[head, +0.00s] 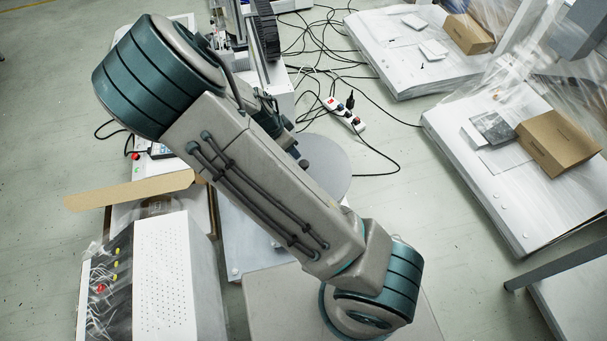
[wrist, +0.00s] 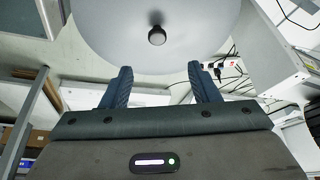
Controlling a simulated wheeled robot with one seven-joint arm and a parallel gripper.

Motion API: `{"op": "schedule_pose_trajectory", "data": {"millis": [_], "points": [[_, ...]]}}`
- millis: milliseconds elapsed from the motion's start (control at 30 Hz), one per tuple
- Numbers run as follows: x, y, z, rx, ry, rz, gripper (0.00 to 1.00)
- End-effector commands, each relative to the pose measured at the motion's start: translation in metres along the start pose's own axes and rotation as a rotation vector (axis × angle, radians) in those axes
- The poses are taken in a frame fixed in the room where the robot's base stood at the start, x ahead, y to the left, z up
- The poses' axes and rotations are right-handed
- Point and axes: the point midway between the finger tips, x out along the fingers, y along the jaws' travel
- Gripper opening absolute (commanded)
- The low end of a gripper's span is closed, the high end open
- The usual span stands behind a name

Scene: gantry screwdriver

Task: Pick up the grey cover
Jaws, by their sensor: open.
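The grey cover (wrist: 105,33) is a large round light-grey disc with a small dark knob (wrist: 157,36) at its middle, filling the top of the wrist view. In the head view, part of the grey cover (head: 332,161) shows beyond my arm, which hides the rest. My gripper (wrist: 160,72) is open and empty in the wrist view. Its two blue-grey fingers are apart and point toward the cover, with the knob beyond and roughly between the fingertips. I cannot tell how far the fingertips are from the cover. The head view does not show my fingers clearly.
In the head view, a white perforated box (head: 163,275) with wiring stands at the lower left. A power strip (head: 344,114) and loose black cables lie on the floor beyond the cover. White platforms with cardboard boxes (head: 558,148) stand at the right.

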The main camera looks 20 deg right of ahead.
Motion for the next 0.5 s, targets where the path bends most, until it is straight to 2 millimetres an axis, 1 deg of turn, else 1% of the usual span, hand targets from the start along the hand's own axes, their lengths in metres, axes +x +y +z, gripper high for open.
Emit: {"op": "schedule_pose_trajectory", "data": {"millis": [33, 300, 400, 500], "points": [[0.011, 0.0, 0.001, 0.004, 0.003, 0.003, 0.55], [0.064, 0.001, 0.001, 0.005, 0.001, 0.004, 0.55], [0.076, 0.001, 0.001, 0.003, 0.001, 0.002, 0.55], [0.082, 0.001, 0.001, 0.001, 0.001, 0.002, 0.55]]}}
